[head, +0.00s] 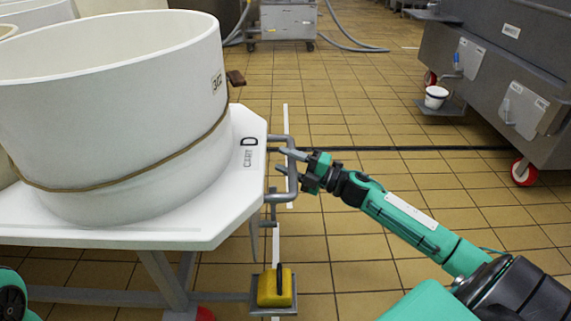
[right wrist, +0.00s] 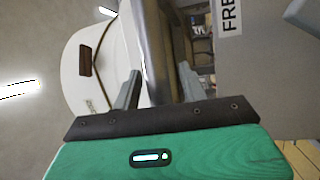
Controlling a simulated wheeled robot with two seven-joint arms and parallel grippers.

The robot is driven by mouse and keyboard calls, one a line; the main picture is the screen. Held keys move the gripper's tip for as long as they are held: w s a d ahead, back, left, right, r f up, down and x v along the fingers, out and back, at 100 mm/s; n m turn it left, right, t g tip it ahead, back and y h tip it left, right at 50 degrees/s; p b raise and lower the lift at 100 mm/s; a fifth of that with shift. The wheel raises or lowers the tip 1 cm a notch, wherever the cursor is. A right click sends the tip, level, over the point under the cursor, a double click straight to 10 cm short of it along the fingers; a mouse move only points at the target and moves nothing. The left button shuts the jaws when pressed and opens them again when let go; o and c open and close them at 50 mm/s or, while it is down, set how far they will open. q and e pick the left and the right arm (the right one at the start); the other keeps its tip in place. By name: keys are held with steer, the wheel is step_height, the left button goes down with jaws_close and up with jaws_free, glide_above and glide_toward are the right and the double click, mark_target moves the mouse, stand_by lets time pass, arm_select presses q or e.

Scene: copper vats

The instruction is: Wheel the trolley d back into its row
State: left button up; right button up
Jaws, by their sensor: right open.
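Trolley d (head: 225,215) has a white top marked "CART D" and carries a large white round vat (head: 110,100) with a brown cord round it. A grey pipe handle (head: 293,187) sticks out from its right end. My right gripper (head: 287,161) is at this handle, its fingers open. In the right wrist view, the handle bar (right wrist: 155,45) runs between the two open fingers of the right gripper (right wrist: 159,70); contact cannot be told. My left gripper is not in view.
A yellow block (head: 276,288) sits on a small grey plate low at the trolley's end. A grey wheeled tank (head: 490,60) stands at the right with a white cup (head: 436,97) on its ledge. A metal cart (head: 287,20) and hoses are at the back. Tiled floor (head: 350,80) between is clear.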

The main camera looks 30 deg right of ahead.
steer(key=shift+w+a, duration=0.15)
steer(key=shift+w, duration=0.1)
jaws_close()
steer(key=shift+r, duration=0.1)
